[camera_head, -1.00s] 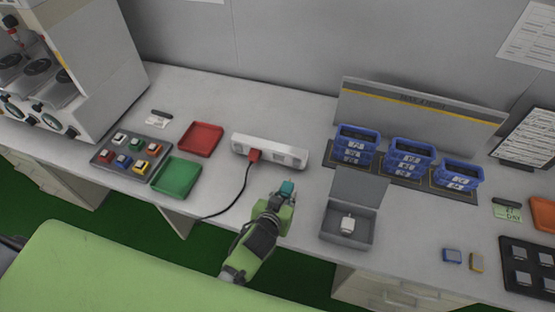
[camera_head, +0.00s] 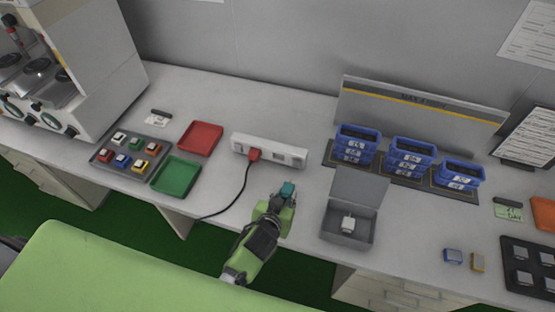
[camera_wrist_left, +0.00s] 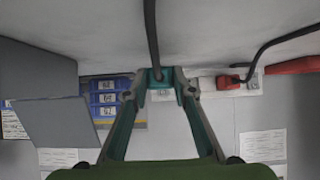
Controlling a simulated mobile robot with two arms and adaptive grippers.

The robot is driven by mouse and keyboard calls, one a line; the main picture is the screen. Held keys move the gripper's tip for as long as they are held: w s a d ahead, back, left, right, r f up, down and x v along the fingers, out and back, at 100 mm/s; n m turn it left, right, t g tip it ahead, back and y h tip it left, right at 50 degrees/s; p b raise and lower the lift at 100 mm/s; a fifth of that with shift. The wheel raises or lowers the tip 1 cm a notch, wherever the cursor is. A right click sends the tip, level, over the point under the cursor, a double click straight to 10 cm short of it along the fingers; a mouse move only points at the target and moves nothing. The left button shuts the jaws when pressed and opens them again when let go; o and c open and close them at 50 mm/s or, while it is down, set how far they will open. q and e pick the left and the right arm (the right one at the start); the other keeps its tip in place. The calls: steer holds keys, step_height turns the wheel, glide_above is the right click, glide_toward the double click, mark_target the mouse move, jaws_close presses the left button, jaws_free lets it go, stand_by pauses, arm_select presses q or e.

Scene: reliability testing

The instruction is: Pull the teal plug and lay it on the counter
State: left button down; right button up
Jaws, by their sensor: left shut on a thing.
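My left gripper (camera_head: 281,200) is shut on the teal plug (camera_head: 287,189) over the front part of the counter (camera_head: 225,105). I cannot tell whether the plug touches the counter. A red plug (camera_head: 255,155) with a black cable sits in the strip. My right gripper is not in view.
An open grey box (camera_head: 365,231) with a white item stands right of the gripper. Red (camera_head: 200,138) and green (camera_head: 176,177) trays lie to the left. Blue bins (camera_head: 408,155) stand at the back right.

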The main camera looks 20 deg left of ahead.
arm_select(q)
steer(key=shift+f+b, duration=0.7)
steer(key=shift+f, duration=0.4)
steer(key=c, duration=1.6)
jaws_free()
steer(key=shift+s, duration=0.1)
steer(key=v, duration=1.2)
steer(key=shift+r, duration=0.1)
